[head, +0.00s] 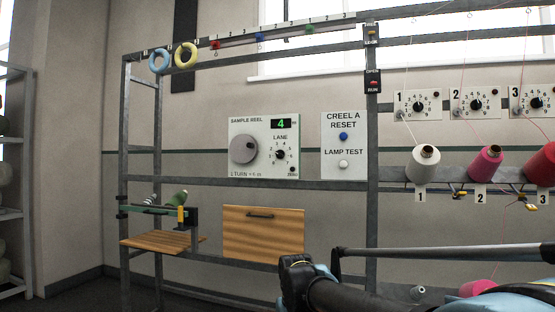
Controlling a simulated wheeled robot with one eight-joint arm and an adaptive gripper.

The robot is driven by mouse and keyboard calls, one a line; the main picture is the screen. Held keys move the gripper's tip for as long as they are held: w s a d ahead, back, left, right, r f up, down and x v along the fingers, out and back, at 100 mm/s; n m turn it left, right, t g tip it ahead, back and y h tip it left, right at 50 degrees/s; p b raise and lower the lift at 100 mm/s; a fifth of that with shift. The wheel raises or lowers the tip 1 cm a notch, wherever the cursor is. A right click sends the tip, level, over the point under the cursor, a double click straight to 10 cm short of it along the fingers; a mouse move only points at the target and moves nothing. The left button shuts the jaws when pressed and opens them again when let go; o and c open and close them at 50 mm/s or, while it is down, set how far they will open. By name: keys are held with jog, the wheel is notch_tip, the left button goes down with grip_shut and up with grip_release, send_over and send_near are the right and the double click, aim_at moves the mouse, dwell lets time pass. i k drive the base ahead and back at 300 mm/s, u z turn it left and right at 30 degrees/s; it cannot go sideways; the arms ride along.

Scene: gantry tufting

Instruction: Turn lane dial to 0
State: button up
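The lane dial (280,155) is a small black knob under the word LANE, on the right part of the white sample reel panel (237,124). Small numbers ring the dial; the digits and the pointer's direction are too small to read surely. A display (281,124) above it shows a green 4. A large grey reel knob (243,150) is on the panel's left. A small dark button (292,169) marked ZERO sits at lower right. Dark links of my arm show at the bottom, below and right of the panel. I cannot make out my gripper's fingers.
Right of the panel is a plate (343,170) with a blue button (343,136) and a white button (343,164). Below hangs a wooden drawer front (263,235); a wooden shelf (155,243) juts out left. Yarn cones (424,165) and three numbered dials stand at right.

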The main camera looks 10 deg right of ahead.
aim_at(280, 154)
jog(key=u, duration=1.65)
jog(key=k, duration=1.1)
jog(key=z, duration=0.4)
jog(key=i, duration=0.5)
